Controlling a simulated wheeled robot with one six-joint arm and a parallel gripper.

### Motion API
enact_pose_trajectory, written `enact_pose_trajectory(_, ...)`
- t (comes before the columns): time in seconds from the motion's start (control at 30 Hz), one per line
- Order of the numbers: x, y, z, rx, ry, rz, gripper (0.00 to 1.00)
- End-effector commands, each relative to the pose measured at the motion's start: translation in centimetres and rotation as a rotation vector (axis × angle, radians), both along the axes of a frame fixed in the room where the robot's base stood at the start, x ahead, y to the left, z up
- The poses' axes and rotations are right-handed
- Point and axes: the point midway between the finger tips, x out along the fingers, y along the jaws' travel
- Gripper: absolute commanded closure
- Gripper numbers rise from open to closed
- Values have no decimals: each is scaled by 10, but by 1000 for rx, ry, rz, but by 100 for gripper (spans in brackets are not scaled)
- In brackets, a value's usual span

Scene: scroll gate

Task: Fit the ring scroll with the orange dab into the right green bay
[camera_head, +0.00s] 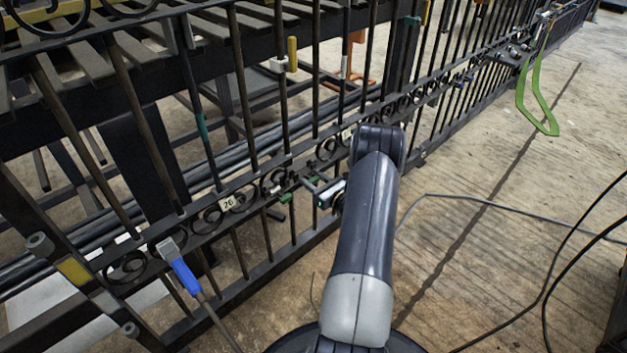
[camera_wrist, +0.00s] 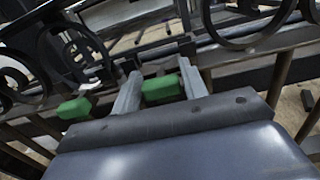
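My gripper (camera_wrist: 160,84) is at the scroll band of the black gate, its two grey fingers apart. A green block (camera_wrist: 161,89) shows between the fingers, and another green block (camera_wrist: 73,108) lies left of the left finger. I cannot tell whether the fingers touch the block. Dark rings show in the band left of the fingers (camera_wrist: 75,52) and to their right (camera_wrist: 240,22). In the head view the gripper (camera_head: 322,192) is partly hidden by my arm, beside small green pieces (camera_head: 286,197). I cannot make out an orange dab on any ring.
The gate (camera_head: 215,213) runs from lower left to upper right, with a tag marked 26 (camera_head: 228,203). A green loop (camera_head: 538,100) hangs far right. Black cables (camera_head: 560,268) cross the otherwise clear floor at right.

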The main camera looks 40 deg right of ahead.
Motion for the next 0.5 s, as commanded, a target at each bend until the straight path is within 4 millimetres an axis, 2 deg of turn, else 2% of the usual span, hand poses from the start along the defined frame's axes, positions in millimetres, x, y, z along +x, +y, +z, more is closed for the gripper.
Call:
enact_pose_trajectory(0.07, 0, 0, 0, 0, 0, 0, 66)
enact_pose_trajectory(0.5, 0, 0, 0, 0, 0, 0, 100)
